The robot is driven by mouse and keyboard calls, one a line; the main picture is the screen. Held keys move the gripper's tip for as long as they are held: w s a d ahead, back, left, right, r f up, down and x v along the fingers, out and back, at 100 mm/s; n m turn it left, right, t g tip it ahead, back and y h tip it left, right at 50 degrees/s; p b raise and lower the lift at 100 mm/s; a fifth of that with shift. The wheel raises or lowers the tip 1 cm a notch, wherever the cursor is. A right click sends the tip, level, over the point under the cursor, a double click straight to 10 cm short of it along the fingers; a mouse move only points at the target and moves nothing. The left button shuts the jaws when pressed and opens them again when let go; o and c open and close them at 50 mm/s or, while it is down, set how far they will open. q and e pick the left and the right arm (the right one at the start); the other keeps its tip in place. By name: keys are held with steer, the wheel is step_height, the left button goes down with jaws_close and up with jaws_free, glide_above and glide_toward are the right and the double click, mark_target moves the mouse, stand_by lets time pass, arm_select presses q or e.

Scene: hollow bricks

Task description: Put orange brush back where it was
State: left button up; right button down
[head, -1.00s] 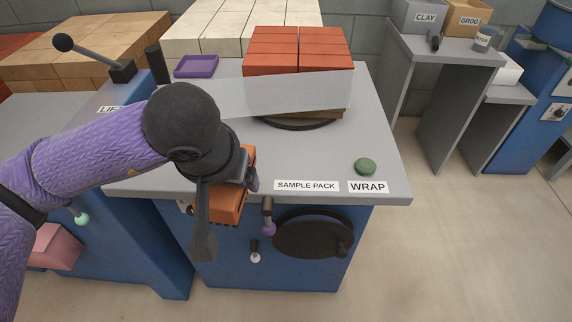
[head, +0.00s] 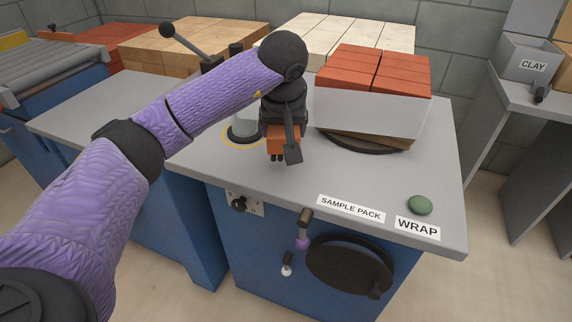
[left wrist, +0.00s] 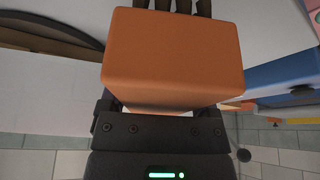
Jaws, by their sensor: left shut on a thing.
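My left gripper (head: 281,128) is shut on the orange brush (head: 284,143) and holds it over the grey bench top (head: 290,183), left of the brick stack. The brush points down in the head view, with its dark bristles lowest; I cannot tell how far they are above the bench. In the left wrist view the orange block of the brush (left wrist: 172,60) fills the middle, with dark bristles at the top edge. My right gripper is not in view.
Red bricks (head: 375,71) with a whitish wrap (head: 370,110) stand on a dark turntable (head: 365,143). A pale roll (head: 243,122) stands in a yellow ring (head: 228,137) behind my gripper. A green button (head: 420,205) and labels lie along the front. The bench's middle front is clear.

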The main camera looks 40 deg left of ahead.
mark_target(284, 128)
arm_select(q)
step_height(284, 128, down, 7)
steer(key=b, duration=0.2)
steer(key=shift+r+b, duration=0.2)
steer(key=shift+b, duration=0.1)
steer(key=shift+r, duration=0.2)
steer(key=shift+f, duration=0.15)
steer(key=o, duration=1)
steer(key=shift+o, duration=0.2)
steer(key=p+v, duration=0.3)
steer(key=v, duration=0.2)
steer(key=p+v, duration=0.3)
steer(key=v, duration=0.3)
steer(key=shift+w+r+p, duration=0.1)
steer(key=shift+r+p, duration=0.25)
steer(key=shift+d+r, duration=0.1)
steer(key=shift+r, duration=0.3)
steer(key=shift+f, duration=0.1)
